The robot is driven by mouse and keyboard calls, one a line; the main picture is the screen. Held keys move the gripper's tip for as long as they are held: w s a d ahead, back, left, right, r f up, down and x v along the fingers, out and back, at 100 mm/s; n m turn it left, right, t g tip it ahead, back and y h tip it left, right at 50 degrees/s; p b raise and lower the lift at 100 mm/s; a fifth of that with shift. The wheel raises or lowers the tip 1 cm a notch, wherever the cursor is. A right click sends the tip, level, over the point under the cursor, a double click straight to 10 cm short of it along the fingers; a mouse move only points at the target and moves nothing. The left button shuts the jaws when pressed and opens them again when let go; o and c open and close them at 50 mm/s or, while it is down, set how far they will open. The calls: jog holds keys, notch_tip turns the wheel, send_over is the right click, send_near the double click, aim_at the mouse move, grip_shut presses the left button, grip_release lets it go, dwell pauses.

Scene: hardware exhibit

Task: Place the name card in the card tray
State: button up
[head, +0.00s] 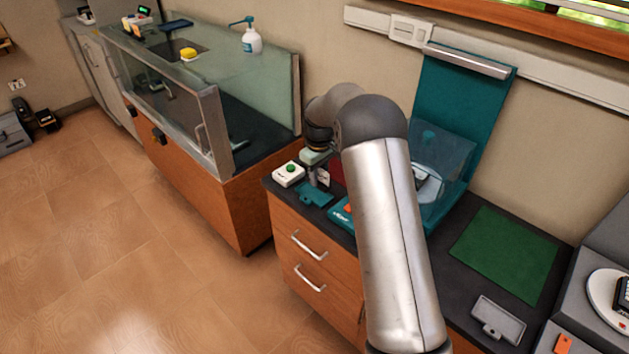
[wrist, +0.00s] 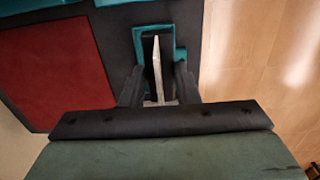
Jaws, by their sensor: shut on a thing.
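My gripper (wrist: 157,88) is shut on the name card (wrist: 157,65), a thin white card seen nearly edge-on between the dark fingers. In the head view my gripper (head: 316,173) is small and partly behind my arm, with a bit of the white card (head: 323,178) showing beside it. The teal card tray (head: 315,195) lies on the dark counter just below. In the wrist view the teal tray (wrist: 139,38) frames the far part of the card. I cannot tell whether the card touches the tray.
A teal stand with a clear cover (head: 440,165) is behind my arm. A green mat (head: 505,252) and a grey tray (head: 498,320) lie to the right.

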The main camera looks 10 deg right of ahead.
jog(key=w+f, duration=0.2)
jog(key=shift+w+a+f+p, duration=0.1)
jog(key=shift+a+f+p, duration=0.2)
jog(key=shift+a+f, duration=0.1)
jog(key=shift+w+f, duration=0.1)
jog(key=shift+f, duration=1.5)
jog(key=shift+f, duration=0.2)
jog(key=o, duration=1)
jog(key=shift+c, duration=0.2)
jog(key=shift+r, duration=0.1)
